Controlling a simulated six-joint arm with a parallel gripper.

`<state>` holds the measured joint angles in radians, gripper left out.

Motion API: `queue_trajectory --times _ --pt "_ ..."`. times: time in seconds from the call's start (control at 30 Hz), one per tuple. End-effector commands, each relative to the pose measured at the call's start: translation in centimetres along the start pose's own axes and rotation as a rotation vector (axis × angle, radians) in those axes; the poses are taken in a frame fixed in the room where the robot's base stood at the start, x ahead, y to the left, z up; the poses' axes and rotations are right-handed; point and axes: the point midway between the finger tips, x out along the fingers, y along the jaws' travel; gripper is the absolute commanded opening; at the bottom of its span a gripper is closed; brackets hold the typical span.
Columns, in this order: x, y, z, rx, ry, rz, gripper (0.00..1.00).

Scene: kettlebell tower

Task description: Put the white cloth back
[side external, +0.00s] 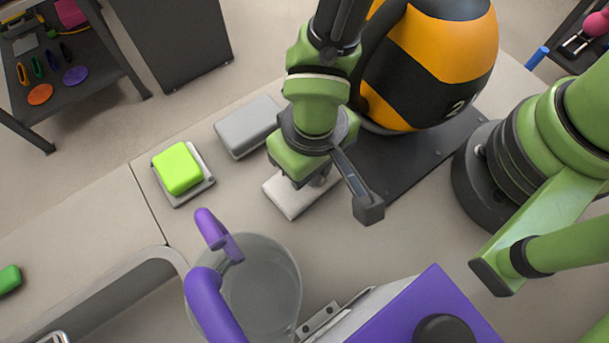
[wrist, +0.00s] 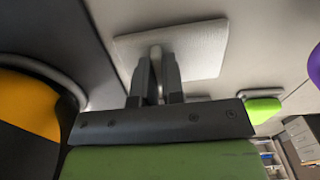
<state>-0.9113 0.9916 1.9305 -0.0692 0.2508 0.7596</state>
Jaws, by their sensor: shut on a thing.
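The white cloth (side external: 287,204) is a flat, folded white block below my gripper in the side view. It also shows in the wrist view (wrist: 200,45) as a pale square at the fingertips. My gripper (side external: 308,182) points down and is shut on the cloth; its fingers also show in the wrist view (wrist: 157,62). The arm hides part of the cloth. I cannot tell whether the cloth touches the table or hangs just above it. A bare grey pad (side external: 247,126) lies just behind and left of the cloth.
A lime-green sponge (side external: 178,167) sits on a grey tray at left. A clear jug (side external: 262,285) with a purple handle stands in front. A large orange and black kettlebell (side external: 440,50) stands on a dark plate behind right. A purple-topped machine (side external: 425,315) is at front right.

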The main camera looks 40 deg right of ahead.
Motion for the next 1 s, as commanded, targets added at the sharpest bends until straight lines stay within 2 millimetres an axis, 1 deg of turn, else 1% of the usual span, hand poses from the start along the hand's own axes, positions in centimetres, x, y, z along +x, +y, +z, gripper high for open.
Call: queue_trajectory --times 0.03,0.07,0.13,0.17,0.2,0.33,0.37,0.4,0.47,0.5,0.67,0.7,0.77,0.8,1.0 --pt "0.11 0.0 0.0 0.0 0.0 0.0 0.0" --pt "0.08 0.0 -0.01 0.0 0.0 0.0 0.02" --pt "0.07 0.0 0.0 0.0 0.0 0.0 0.02" --pt "0.07 0.0 0.0 0.0 0.0 0.0 0.12" --pt "0.07 0.0 0.0 0.0 0.0 0.0 0.18" --pt "0.07 0.0 0.01 0.0 0.0 0.0 0.18" --pt "0.07 0.01 0.01 0.0 0.0 0.0 0.2" --pt "0.07 0.01 0.01 0.0 0.0 0.0 0.29" --pt "0.07 0.01 0.01 0.0 0.0 0.0 0.43" --pt "0.07 0.01 0.01 0.0 0.0 0.0 0.47" --pt "0.07 0.01 0.01 0.0 0.0 0.0 0.47" --pt "0.07 0.01 0.01 0.0 -0.001 0.001 0.43" --pt "0.07 0.01 0.01 0.0 -0.001 0.001 0.29" --pt "0.07 0.01 0.01 0.0 -0.001 0.001 0.26" --pt "0.06 0.01 0.01 0.0 -0.001 0.0 0.26"
